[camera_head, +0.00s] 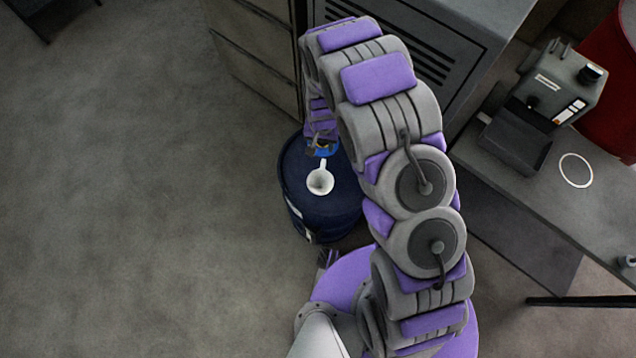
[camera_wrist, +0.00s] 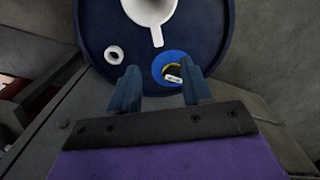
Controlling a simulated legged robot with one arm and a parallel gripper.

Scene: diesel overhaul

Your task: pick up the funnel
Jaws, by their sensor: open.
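A white funnel (camera_head: 320,181) with a side handle sits on top of a dark blue drum (camera_head: 322,217). In the wrist view the funnel (camera_wrist: 150,10) is at the top edge, partly cut off, with its handle pointing down the picture. My gripper (camera_wrist: 157,85) is open and empty, with its two fingers over the near part of the drum top (camera_wrist: 98,35). The funnel lies beyond the fingertips and apart from them. In the head view my gripper (camera_head: 314,150) is small and partly hidden at the drum's far edge.
A blue round item (camera_wrist: 171,69) with a small white piece and a white ring (camera_wrist: 114,54) lie on the drum top. Cabinets stand behind the drum. A bench (camera_head: 600,210) with a dark machine (camera_head: 545,105) is at right. Open floor (camera_head: 130,200) lies left.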

